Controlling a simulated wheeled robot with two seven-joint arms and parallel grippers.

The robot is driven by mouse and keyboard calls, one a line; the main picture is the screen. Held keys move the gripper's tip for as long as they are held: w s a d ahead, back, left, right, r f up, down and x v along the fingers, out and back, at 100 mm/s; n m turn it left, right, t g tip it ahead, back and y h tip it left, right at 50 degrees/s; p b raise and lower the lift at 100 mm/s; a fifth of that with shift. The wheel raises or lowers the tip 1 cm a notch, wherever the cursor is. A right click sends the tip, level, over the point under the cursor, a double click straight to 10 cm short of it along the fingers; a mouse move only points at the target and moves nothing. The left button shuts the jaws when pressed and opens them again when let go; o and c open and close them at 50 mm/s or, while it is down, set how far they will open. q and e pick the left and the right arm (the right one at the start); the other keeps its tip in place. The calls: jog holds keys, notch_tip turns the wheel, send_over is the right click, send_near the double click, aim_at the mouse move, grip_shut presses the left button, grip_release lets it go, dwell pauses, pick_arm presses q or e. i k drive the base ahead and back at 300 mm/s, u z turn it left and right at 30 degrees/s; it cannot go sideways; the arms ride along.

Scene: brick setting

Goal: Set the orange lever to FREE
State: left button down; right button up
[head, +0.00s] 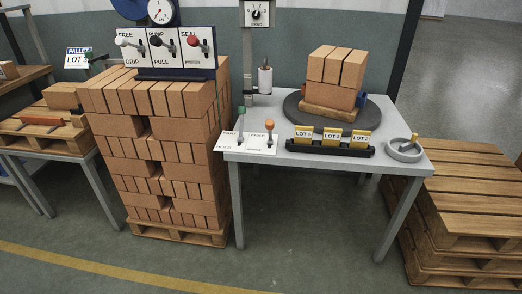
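The orange lever (269,125) stands on a white label plate (259,147) at the front left of the grey table. Its round orange knob is on top of a short shaft that looks about upright. The small print on the plate is too blurred to read surely, so I cannot tell which setting it is at. A taller lever with a green knob (241,110) stands just left of it on the same plate. Neither of my grippers is in view, and nothing touches the orange lever.
A FREE/GRIP, PUMP/PULL, SEAL/PRESS panel (157,73) tops the brick stack (150,140) to the left. A turntable (371,115) with bricks, a black rack (322,148) with LOT cards and a grey ring-shaped dish (405,156) share the table. Stacked pallets (470,200) stand right.

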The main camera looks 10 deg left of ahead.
aim_at(269, 123)
jog(key=z, duration=0.45)
jog(key=i, duration=1.3)
jog(key=u, duration=0.5)
